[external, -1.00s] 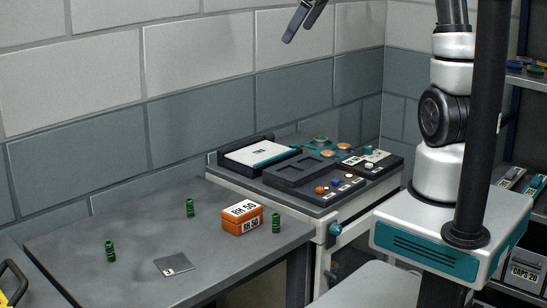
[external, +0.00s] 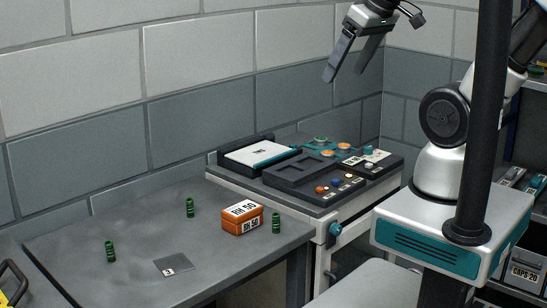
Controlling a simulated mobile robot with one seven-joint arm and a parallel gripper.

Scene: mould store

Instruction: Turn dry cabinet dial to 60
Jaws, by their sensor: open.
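My gripper (external: 347,76) hangs open and empty in the air against the back wall, above the console. Its two dark fingers point down and are apart. A teal round knob (external: 334,229) sits on the front of the light cabinet (external: 318,217) under the console; it may be the dial, but its marks are too small to read. My gripper is well above this knob and touches nothing. An orange box (external: 242,217) labelled "RH 50" stands on the grey table.
The console (external: 314,198) carries a tray, coloured buttons and a white-topped panel (external: 262,154). Several green cylinders (external: 190,208) and a flat grey plate (external: 173,266) are on the grey table (external: 135,230). A shelf with boxes (external: 524,270) is at the right.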

